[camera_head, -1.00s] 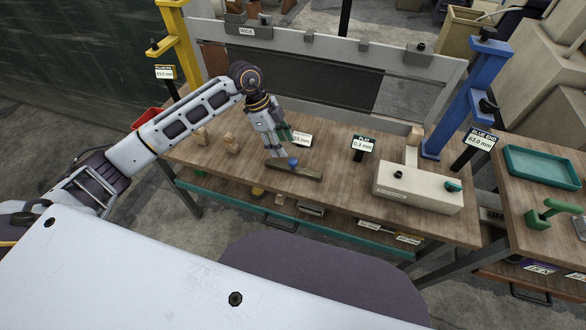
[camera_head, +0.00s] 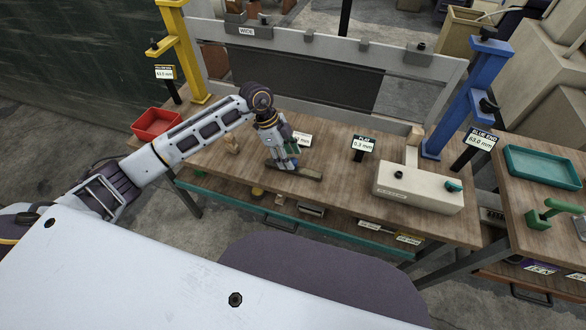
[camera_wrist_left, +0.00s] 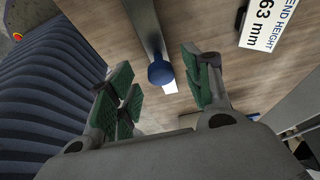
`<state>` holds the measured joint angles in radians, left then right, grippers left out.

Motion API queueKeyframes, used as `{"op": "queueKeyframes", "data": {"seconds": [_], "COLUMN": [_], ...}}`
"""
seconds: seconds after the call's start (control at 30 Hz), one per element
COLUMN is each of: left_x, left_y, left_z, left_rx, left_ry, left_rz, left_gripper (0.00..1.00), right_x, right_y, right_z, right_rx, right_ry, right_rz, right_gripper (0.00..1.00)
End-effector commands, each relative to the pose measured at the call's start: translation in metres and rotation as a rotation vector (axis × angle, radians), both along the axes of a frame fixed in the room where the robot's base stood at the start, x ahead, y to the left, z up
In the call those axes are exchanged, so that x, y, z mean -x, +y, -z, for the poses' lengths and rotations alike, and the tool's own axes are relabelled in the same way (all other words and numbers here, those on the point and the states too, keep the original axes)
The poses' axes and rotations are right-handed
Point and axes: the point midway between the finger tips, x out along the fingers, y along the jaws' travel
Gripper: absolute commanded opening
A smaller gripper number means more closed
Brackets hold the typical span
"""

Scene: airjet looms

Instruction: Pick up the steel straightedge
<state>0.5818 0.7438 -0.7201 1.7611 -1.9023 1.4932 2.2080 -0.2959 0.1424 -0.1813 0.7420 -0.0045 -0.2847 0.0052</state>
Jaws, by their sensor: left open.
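The steel straightedge is a dark narrow bar (camera_head: 308,174) lying on the wooden bench near its front edge in the head view. In the left wrist view it is a grey bar (camera_wrist_left: 145,30) coming down from the top, with a round blue knob (camera_wrist_left: 160,73). My left gripper (camera_head: 284,164) points down at the bar and covers the knob and part of it in the head view. The left wrist view shows its green-padded fingers (camera_wrist_left: 160,92) apart, on either side of the knob's line, with nothing between them gripped. My right gripper is not in view.
A cream block (camera_head: 420,188) stands to the right on the bench (camera_head: 340,190). Small label stands (camera_head: 362,146), a yellow post (camera_head: 184,60) and a blue post (camera_head: 465,95) rise behind. Bare bench lies right of the bar.

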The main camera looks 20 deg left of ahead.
Motion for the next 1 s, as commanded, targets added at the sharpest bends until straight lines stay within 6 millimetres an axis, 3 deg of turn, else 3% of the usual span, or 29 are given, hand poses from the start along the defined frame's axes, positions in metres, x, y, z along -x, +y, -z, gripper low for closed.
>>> {"op": "queueKeyframes", "data": {"seconds": [0.43,0.97,1.0], "left_x": [0.001,0.001,0.001], "left_y": [-0.016,-0.017,-0.017], "left_z": [0.041,0.044,0.044], "left_rx": [0.001,0.0,0.0], "left_ry": [0.001,0.0,0.0], "left_rz": [0.0,0.0,0.0], "left_gripper": [0.5,0.5,0.46], "right_x": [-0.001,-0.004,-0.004], "right_y": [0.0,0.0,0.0], "right_z": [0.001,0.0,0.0], "right_rx": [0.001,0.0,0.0], "right_ry": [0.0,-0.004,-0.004], "right_rz": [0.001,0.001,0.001], "right_gripper": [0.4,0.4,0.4]}}
